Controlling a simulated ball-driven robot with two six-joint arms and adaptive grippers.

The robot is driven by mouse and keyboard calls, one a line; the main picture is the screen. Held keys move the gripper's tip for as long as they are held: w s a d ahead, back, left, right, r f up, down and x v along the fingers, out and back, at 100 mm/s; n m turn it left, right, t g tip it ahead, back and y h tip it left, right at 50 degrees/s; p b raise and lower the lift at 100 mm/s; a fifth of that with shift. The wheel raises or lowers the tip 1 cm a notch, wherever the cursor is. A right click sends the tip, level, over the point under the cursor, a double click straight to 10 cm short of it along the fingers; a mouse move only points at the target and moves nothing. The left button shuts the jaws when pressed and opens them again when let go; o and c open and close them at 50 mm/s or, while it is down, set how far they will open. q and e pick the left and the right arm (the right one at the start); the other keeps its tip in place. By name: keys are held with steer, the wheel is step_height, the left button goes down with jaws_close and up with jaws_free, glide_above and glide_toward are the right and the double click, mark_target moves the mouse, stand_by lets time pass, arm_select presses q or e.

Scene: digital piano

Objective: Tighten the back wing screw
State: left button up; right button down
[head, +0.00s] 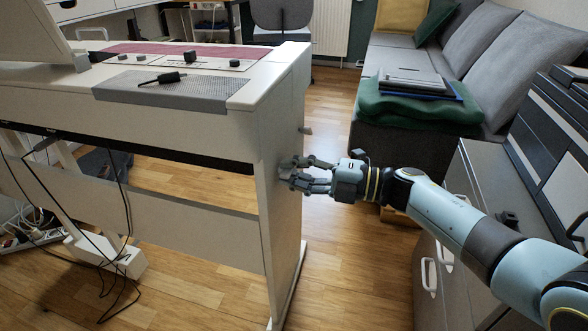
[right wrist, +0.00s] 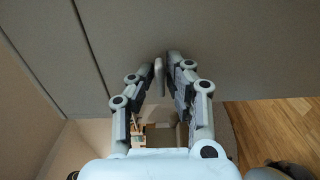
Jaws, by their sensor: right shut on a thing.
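The white digital piano (head: 285,215) stands at the left in the head view, with its end panel facing my right arm. My right gripper (head: 292,172) is at this panel, with its fingertips close to the surface. In the right wrist view my right gripper (right wrist: 166,75) is shut on a small pale wing screw (right wrist: 158,68) at the panel. The fingers hide most of this screw, and its turn cannot be told. A second wing screw (head: 305,130) sticks out of the panel, farther away and higher in the head view. My left gripper is not in view.
A dark plug with cable (head: 168,78) lies on the piano's top. A grey sofa (head: 465,60) with a green blanket (head: 420,105) stands behind my right arm. A grey cabinet (head: 480,190) is at the right. Wooden floor (head: 345,270) is clear beside the piano.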

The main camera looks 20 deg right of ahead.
steer(key=c, duration=1.4)
jaws_free()
steer(key=v, duration=1.2)
